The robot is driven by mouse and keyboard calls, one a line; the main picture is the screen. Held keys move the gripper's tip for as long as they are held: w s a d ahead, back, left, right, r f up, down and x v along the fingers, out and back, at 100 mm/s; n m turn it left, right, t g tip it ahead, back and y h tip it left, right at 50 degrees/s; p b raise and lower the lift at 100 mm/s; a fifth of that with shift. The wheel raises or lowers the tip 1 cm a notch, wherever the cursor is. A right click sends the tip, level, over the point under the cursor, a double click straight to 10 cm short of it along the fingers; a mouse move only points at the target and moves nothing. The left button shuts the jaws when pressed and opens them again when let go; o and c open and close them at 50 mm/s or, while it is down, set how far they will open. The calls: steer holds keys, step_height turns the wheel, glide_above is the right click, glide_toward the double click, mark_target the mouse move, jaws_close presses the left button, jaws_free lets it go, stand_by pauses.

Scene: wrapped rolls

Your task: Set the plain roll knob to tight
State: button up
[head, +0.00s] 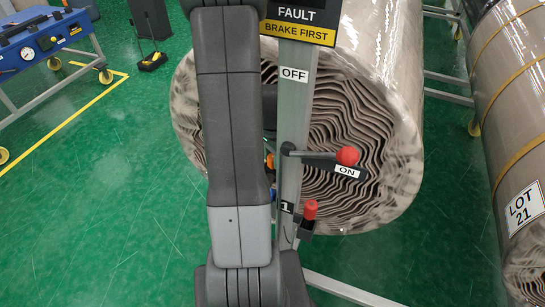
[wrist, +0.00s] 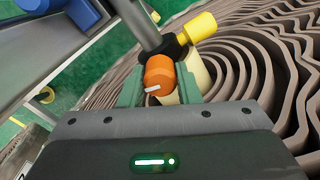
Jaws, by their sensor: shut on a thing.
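An orange knob (wrist: 159,72) with a white pointer mark is between the green fingers of my gripper (wrist: 160,88) in the wrist view. The gripper is shut on it. The white mark points to the left of the picture; no scale or label beside the knob can be read. A sliver of orange (head: 269,160) shows beside my arm in the head view, where my arm hides the gripper. The large plain roll (head: 385,190), with wavy brown layers at its end, lies behind the post. It also fills the right of the wrist view (wrist: 285,75).
A grey post (head: 295,110) carries a red-knobbed lever (head: 347,156) by the ON label, and a second red-topped handle (head: 310,210) lower down. A yellow cylinder (wrist: 197,27) sits just beyond the orange knob. A LOT 21 roll (head: 520,110) is at right, a blue cart (head: 45,40) at left.

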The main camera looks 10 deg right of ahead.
mark_target(272, 156)
steer(key=o, duration=1)
step_height(272, 156, up, 14)
steer(key=shift+f, duration=0.1)
